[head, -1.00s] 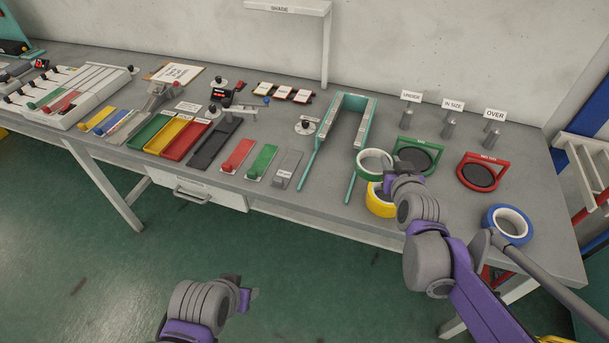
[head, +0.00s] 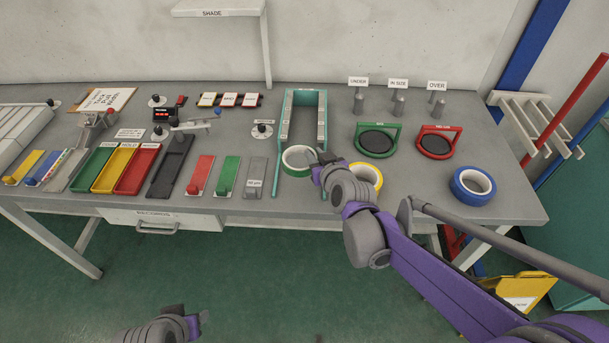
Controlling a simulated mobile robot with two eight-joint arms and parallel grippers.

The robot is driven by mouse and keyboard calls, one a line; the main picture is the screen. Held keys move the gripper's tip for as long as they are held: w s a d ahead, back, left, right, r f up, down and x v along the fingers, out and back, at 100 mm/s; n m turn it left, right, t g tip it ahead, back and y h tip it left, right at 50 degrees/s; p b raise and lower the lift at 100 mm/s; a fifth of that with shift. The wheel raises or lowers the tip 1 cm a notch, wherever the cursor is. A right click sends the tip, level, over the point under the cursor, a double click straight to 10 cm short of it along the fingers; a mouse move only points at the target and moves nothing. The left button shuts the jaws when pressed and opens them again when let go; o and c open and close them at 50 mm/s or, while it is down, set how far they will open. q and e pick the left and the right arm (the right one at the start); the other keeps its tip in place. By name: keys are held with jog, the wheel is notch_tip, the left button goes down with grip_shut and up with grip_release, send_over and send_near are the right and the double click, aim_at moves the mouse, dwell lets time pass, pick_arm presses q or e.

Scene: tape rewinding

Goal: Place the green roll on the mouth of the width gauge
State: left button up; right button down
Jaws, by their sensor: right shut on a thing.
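The green roll (head: 285,165), a ring of tape with a pale core, is at the near, open end of the teal U-shaped width gauge (head: 288,110). It appears between or over the two prongs; I cannot tell whether it rests on them or is held just above. My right gripper (head: 321,163) is shut on the roll's right side, and its arm hides part of the gauge's right prong. My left gripper (head: 203,318) is low at the bottom edge, in front of the bench and away from everything; its finger opening is unclear.
A yellow roll (head: 370,172) lies just behind my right wrist, partly hidden. A blue roll (head: 473,186) lies at the right. Green (head: 377,140) and red (head: 436,143) ringed stands are behind. Coloured trays (head: 97,168) and blocks fill the bench's left.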

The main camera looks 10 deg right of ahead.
notch_tip(320, 180, down, 7)
jog(key=shift+r+b, duration=0.15)
jog(key=shift+b, duration=0.4)
jog(key=c, duration=1.2)
grip_release()
jog(key=shift+f, duration=0.2)
jog(key=shift+o, duration=0.8)
jog(key=shift+r, duration=0.1)
jog(key=shift+s+r, duration=0.1)
jog(key=shift+r, duration=0.1)
jog(key=p+v, duration=0.2)
jog(key=v, duration=0.9)
jog(key=shift+s+r, duration=0.1)
jog(key=shift+s, duration=0.1)
jog(key=s+f+g, duration=0.3)
jog(key=s+g, duration=0.1)
jog(key=s, duration=0.5)
jog(key=s+f+m+g+h, duration=0.1)
jog(key=s+f+g, duration=0.2)
jog(key=s, duration=0.7)
jog(key=shift+s+d+f+g, duration=0.25)
jog(key=shift+d+f+g, duration=0.1)
jog(key=shift+g, duration=0.45)
